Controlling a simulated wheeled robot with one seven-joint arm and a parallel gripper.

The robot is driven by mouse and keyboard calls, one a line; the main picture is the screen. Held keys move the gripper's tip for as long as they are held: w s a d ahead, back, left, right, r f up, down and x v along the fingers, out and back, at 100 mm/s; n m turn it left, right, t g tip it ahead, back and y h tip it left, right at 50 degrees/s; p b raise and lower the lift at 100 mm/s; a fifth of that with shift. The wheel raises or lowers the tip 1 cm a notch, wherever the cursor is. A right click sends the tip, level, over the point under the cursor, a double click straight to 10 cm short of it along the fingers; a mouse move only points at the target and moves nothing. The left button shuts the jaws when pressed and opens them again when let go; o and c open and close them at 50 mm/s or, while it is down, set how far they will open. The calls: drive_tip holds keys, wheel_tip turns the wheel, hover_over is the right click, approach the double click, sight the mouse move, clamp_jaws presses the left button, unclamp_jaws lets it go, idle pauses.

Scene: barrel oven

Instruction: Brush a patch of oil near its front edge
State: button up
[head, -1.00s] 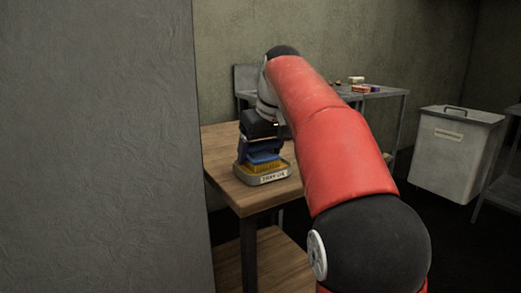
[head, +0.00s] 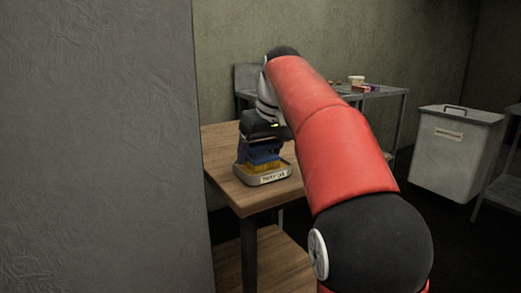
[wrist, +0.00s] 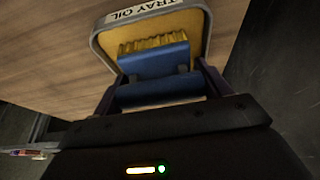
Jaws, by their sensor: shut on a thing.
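My gripper (head: 262,143) is shut on a blue brush and points down over the right part of the wooden table. The brush (head: 264,158) has a blue body and yellow bristles pointing down. It also shows between the fingers in the wrist view (wrist: 153,62). The oil tray (head: 273,179) is a shallow grey tray with a white label on its front rim. In the wrist view its label reads "TRAY OIL" and its floor (wrist: 192,22) is yellow, which may be oil. The bristles are over the tray, low inside its rim. I cannot tell whether they touch the floor.
A wooden table (head: 222,166) carries the tray near its front right corner. A grey wall (head: 100,150) fills the left side. Behind stands a metal table (head: 393,97) with small items. A grey lidded bin (head: 452,160) stands at the right.

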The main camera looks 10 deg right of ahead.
drive_tip(key=shift+r+p, duration=3.5)
drive_tip(key=shift+p, duration=0.2)
drive_tip(key=shift+s+f, duration=0.1)
